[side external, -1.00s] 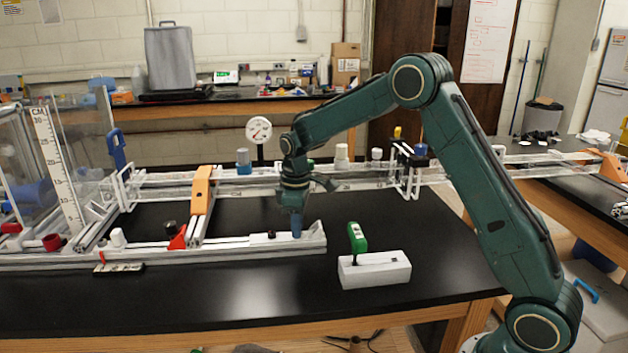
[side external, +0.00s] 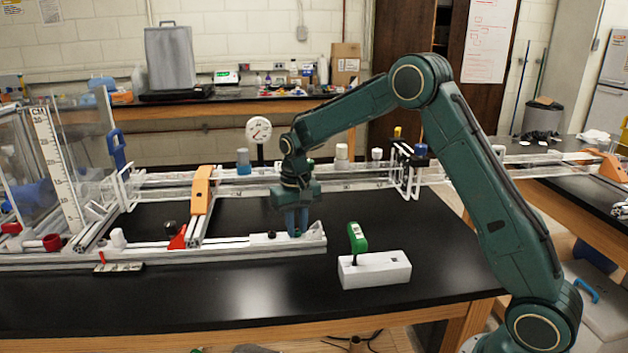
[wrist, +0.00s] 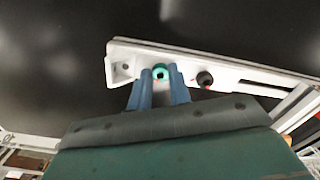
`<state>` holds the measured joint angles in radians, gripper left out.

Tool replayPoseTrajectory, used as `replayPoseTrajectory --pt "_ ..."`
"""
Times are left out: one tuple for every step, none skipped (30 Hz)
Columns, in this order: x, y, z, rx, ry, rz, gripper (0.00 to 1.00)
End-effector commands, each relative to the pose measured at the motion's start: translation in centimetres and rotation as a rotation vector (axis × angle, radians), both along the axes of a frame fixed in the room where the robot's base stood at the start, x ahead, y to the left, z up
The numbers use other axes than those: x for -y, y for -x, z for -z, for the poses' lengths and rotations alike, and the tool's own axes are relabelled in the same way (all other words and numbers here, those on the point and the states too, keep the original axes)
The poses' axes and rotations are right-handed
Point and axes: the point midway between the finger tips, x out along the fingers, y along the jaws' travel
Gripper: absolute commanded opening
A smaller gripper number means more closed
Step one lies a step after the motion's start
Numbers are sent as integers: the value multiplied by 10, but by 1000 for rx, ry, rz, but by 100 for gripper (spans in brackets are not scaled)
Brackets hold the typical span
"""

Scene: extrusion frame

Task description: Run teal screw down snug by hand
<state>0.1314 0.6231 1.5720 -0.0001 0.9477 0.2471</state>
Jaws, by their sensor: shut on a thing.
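The teal screw (wrist: 160,72) shows in the wrist view as a round teal head with a dark centre, at the white plate (wrist: 133,55). The plate lies on the near right end of the frame (side external: 315,242). My gripper (side external: 297,232) points straight down over it, with its two blue fingers (wrist: 161,84) on either side of the screw head, shut on it.
A black screw or knob (wrist: 204,78) sits beside the teal one on the plate. A green-handled tool (side external: 357,237) stands in a white block (side external: 374,270) to the right. An orange bracket (side external: 202,190) and a red part (side external: 178,240) are left. Black tabletop (side external: 220,300) is clear in front.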

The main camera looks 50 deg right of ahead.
Motion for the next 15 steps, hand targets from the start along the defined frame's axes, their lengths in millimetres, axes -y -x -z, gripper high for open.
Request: replayPoseTrajectory --pt "0 -1 -2 5 1 38 0" --pt "0 -1 -2 5 1 62 0" --pt "0 -1 -2 5 1 92 0" --pt "0 -1 -2 5 0 113 0" --pt "0 -1 -2 5 0 131 0" --pt "0 -1 -2 5 0 156 0" --pt "0 -1 -2 5 0 173 0" --pt "0 -1 -2 5 0 187 0" --pt "0 -1 -2 5 0 206 0" --pt "0 -1 -3 5 0 217 0" --pt "0 -1 -3 5 0 228 0" --pt "0 -1 -3 6 1 240 0" --pt "0 -1 -3 6 1 247 0" --pt "0 -1 -3 6 1 254 0" --pt "0 -2 -3 6 1 261 0"
